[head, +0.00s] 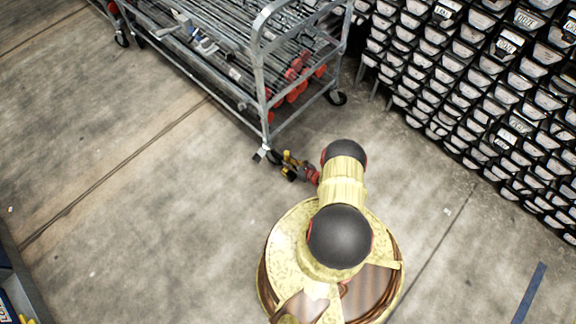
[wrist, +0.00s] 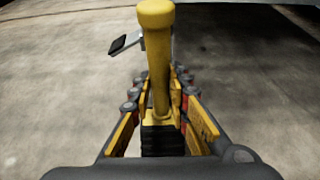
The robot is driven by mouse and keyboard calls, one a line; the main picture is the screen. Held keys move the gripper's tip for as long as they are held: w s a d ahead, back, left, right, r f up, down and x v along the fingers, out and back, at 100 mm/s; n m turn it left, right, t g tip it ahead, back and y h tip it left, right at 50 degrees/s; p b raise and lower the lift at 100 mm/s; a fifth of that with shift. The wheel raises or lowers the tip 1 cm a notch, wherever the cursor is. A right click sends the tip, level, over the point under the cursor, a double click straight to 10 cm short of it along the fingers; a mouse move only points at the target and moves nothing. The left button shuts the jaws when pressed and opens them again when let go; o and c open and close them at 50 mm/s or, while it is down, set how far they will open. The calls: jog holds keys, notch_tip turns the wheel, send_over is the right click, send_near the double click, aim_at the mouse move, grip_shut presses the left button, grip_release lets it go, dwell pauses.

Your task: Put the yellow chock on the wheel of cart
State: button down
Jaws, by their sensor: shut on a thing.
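The metal cart (head: 262,75) stands at the upper middle of the head view. Its near corner has a small caster wheel (head: 273,157) on the floor. My gripper (head: 294,168) is low, just right of this wheel. In the wrist view my gripper (wrist: 160,100) is shut on the yellow chock (wrist: 157,55), whose upright yellow bar and dark ribbed lower part show between the fingers. The chock is small in the head view (head: 287,157), close beside the wheel. I cannot tell whether they touch. A grey and black piece (wrist: 124,43) shows behind the bar; the wheel is not clear there.
Racks of dark bins (head: 480,90) fill the upper right. The cart's lower shelf holds red items (head: 293,80). Concrete floor (head: 130,210) is open at left. A blue floor strip (head: 528,295) lies at lower right, and a dark-edged container (head: 20,280) at lower left.

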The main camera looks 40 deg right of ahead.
jog(key=shift+w+d+f+b, duration=0.25)
jog(key=shift+w+f+b, duration=0.05)
jog(key=shift+f, duration=0.05)
notch_tip(320, 180, down, 3)
jog(key=shift+d+f+b, duration=0.15)
jog(key=shift+b, duration=0.75)
jog(key=c, duration=1.8)
grip_release()
jog(key=shift+o, duration=0.6)
